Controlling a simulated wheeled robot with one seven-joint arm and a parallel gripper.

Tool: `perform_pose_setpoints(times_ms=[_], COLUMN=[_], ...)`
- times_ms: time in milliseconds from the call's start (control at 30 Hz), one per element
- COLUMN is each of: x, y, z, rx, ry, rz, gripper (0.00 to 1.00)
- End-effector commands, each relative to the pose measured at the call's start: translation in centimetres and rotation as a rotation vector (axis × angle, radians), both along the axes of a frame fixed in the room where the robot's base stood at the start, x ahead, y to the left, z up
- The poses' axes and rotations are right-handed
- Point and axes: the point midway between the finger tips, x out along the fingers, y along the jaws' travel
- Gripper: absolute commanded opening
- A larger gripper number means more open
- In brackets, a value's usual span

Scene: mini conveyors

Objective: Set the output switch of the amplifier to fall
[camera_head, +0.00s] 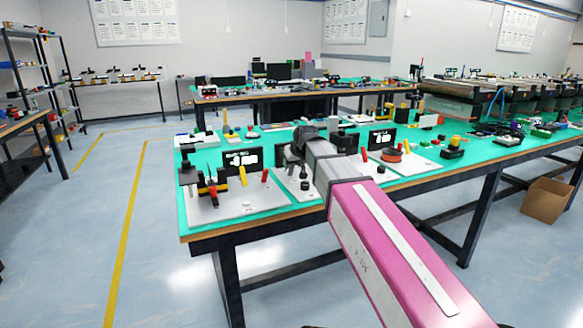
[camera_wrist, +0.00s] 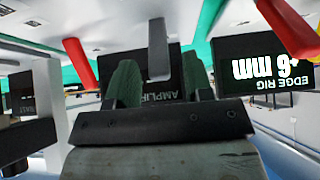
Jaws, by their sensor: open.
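In the wrist view, which is upside down, a dark panel marked "AMPLIF…" (camera_wrist: 168,98) stands beyond my gripper (camera_wrist: 160,85). The rest of its lettering is hidden. My gripper is open, with one green fingertip on either side in the picture. A grey upright lever (camera_wrist: 158,48) shows between the fingers; I cannot tell whether they touch it. I see no readable mark of the lever's positions. In the head view my gripper (camera_head: 285,154) is low over the front bench, and it and my wrist hide most of the amplifier.
A display reading "EDGE RIG +6 mm" (camera_wrist: 265,72) is close on the right in the wrist view, with a red handle (camera_wrist: 288,28) near it. Another red handle (camera_wrist: 80,62) is at the left. The green bench top (camera_head: 190,212) is crowded; floor in front is clear.

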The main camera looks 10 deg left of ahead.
Motion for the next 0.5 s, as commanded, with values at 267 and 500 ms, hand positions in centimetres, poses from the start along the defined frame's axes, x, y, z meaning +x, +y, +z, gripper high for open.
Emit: perform_pose_setpoints(times_ms=[267,500], x=[-2.8,-3.9], y=[-1.7,-2.4], z=[4.0,5.8], rx=[0.001,0.001], ry=[-0.002,-0.001], rz=[0.0,-0.001], gripper=[0.47,0.47])
